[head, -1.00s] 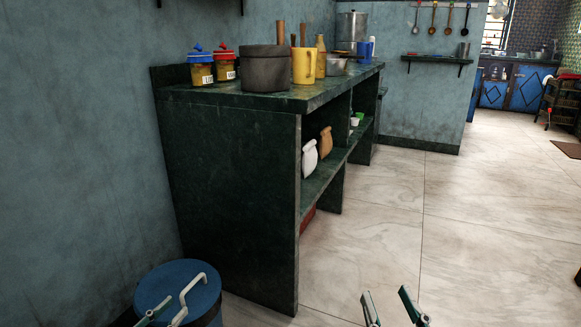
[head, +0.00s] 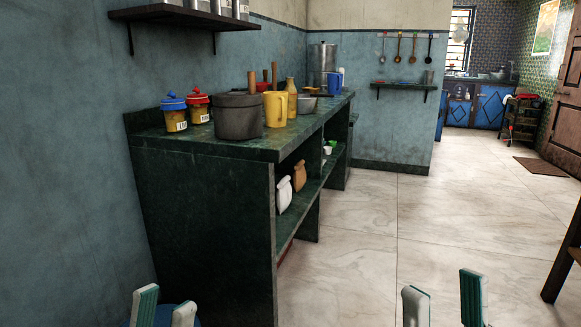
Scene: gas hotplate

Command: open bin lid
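The blue bin (head: 168,314) shows only as a small patch at the bottom edge of the head view, behind and between the fingers of my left gripper. Its lid and handle are cut off or hidden now. My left gripper (head: 166,300) has its two pale, teal-edged fingers apart, at the bottom left in front of the bin; I cannot tell whether it touches it. My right gripper (head: 444,284) is open and empty at the bottom, over the bare floor right of the counter.
A dark green counter (head: 205,215) stands just behind the bin, with a pot (head: 238,116), yellow mug (head: 275,109) and jars on top. A wall shelf (head: 185,15) hangs above. A dark table leg (head: 566,260) is at right. The tiled floor (head: 390,225) between is clear.

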